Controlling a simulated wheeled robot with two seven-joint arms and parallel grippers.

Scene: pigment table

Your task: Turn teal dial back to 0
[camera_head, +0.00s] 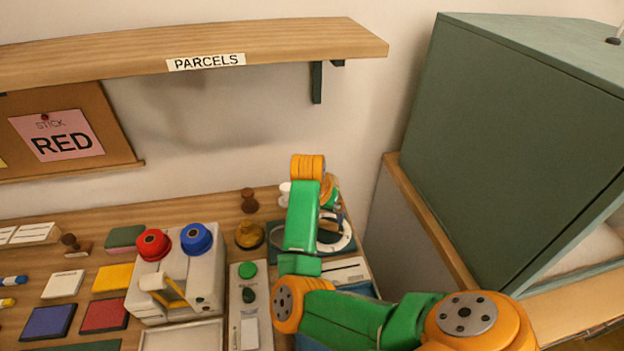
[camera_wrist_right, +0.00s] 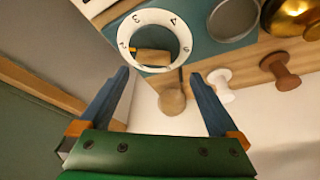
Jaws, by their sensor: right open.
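The teal dial shows in the right wrist view as a white numbered ring (camera_wrist_right: 178,28) on a teal base (camera_wrist_right: 203,35). A small wooden block-like part (camera_wrist_right: 152,57) shows inside the ring near its lower edge. Some numerals are readable only in part, and I cannot tell the setting. In the head view the white ring (camera_head: 347,240) is partly hidden by my right arm. My right gripper (camera_wrist_right: 158,73) is open and empty, its two blue fingers apart on either side of the ring's lower edge in the wrist view. It is small in the head view (camera_head: 338,212). My left gripper is not in view.
A red knob (camera_head: 152,244) and a blue knob (camera_head: 196,238) top a white machine to the left. A brass pot (camera_head: 249,235) and a brown stamp (camera_head: 249,200) stand nearby. A large green cabinet (camera_head: 510,140) stands at the right, and the parcels shelf (camera_head: 200,52) hangs above.

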